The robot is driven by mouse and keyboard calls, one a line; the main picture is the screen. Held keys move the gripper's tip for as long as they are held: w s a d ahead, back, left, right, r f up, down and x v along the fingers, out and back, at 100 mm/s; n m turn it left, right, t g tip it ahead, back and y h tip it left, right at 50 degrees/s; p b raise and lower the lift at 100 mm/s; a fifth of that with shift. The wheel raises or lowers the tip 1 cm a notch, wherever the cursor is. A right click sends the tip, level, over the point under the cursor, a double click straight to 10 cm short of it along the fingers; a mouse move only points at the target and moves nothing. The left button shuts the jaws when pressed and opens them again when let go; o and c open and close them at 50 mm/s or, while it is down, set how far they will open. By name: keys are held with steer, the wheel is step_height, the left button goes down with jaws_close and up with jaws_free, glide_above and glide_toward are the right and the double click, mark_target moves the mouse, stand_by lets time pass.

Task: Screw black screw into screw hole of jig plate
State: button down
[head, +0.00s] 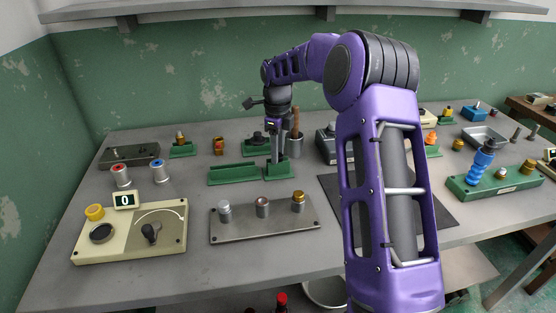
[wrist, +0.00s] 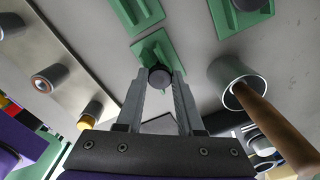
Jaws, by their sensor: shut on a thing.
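My gripper (head: 276,158) points down over a small green stand (head: 291,173) at the middle of the bench. In the wrist view its two fingers (wrist: 158,80) are closed on the round dark head of the black screw (wrist: 160,76). The green stand (wrist: 143,50) lies right behind the screw, and I cannot tell whether the screw still sits in it. A grey plate (head: 244,233) with a silver, a reddish and a gold-topped post stands in front of the gripper; it looks like the jig plate, but I cannot make out its screw hole for sure.
A grey cup (head: 295,147) with a brown wooden handle stands close beside the gripper. An empty green tray (head: 232,175) lies to the left. A cream panel (head: 128,245) with a dial is at front left. A dark mat (head: 446,210) lies right, partly behind my arm.

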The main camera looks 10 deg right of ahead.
step_height(320, 180, up, 10)
steer(key=p, duration=0.2)
steer(key=s+a+p, duration=0.1)
steer(key=s+a, duration=0.2)
steer(key=s, duration=0.5)
steer(key=s+a+r+p, duration=0.1)
steer(key=s+a, duration=0.3)
steer(key=s, duration=0.4)
steer(key=shift+r, duration=0.3)
steer(key=shift+r, duration=0.1)
step_height(320, 180, down, 6)
steer(key=b, duration=0.3)
steer(key=shift+b, duration=0.3)
steer(key=shift+f+b, duration=1.15)
steer(key=shift+f, duration=1.15)
stand_by(1.2)
steer(key=shift+c, duration=2.3)
jaws_free()
